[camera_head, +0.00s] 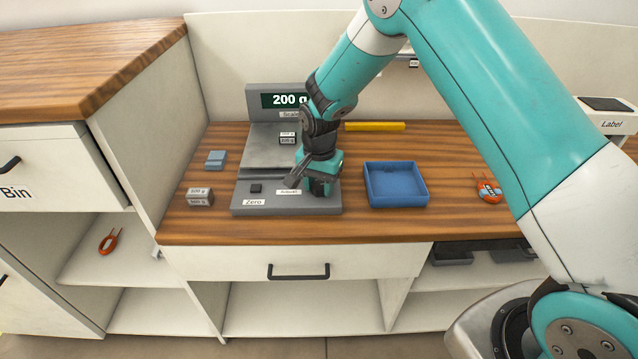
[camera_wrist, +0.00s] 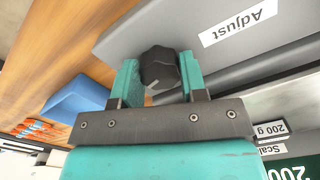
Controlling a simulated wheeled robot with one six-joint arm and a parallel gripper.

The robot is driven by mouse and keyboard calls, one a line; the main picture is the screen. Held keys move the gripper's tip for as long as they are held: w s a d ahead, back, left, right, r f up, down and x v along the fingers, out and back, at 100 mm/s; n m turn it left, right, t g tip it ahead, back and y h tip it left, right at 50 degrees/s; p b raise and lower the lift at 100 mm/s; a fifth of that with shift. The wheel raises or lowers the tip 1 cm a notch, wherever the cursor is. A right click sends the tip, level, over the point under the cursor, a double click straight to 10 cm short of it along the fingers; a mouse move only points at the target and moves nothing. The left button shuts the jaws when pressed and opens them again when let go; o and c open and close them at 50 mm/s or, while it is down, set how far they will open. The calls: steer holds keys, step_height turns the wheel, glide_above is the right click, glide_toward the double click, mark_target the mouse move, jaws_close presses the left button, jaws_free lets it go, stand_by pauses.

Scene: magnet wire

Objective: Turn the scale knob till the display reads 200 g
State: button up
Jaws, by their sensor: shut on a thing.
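The grey scale (camera_head: 287,209) stands on the wooden counter, and its display (camera_head: 287,100) reads 200 g. A small weight (camera_head: 287,139) sits on the scale's plate; it also shows in the wrist view, labelled 200 g (camera_wrist: 270,129). The black scale knob (camera_wrist: 159,68) is on the front panel beside the "Adjust" label (camera_wrist: 238,23). My gripper (camera_wrist: 160,80) is shut on the knob, with one teal finger on each side.
A blue tray (camera_head: 424,199) stands right of the scale. A yellow bar (camera_head: 375,126) lies behind, and an orange-red tool (camera_head: 489,192) lies at the right. The counter's front strip is clear.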

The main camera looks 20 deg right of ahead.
mark_target(319, 185)
steer(key=shift+w+r, duration=0.1)
steer(key=shift+w, duration=0.05)
steer(key=o, duration=0.9)
step_height(319, 185, up, 17)
steer(key=shift+r, duration=0.15)
steer(key=s+a+r+n+y+p, duration=0.1)
steer(key=s+r+n, duration=0.3)
steer(key=s, duration=0.6)
steer(key=s+a+r+n+y+p, duration=0.1)
steer(key=s+r+n, duration=0.3)
steer(key=s, duration=0.6)
steer(key=s+a+r+n+y+p, duration=0.2)
steer(key=s+n, duration=0.5)
steer(key=s, duration=0.4)
steer(key=shift+s+a+r+n+p, duration=0.1)
steer(key=shift+a+r+n+p, duration=0.2)
steer(key=shift+r, duration=0.35)
steer(key=shift+a+r+p, duration=0.1)
steer(key=shift+r+p, duration=0.25)
steer(key=shift+r, duration=0.3)
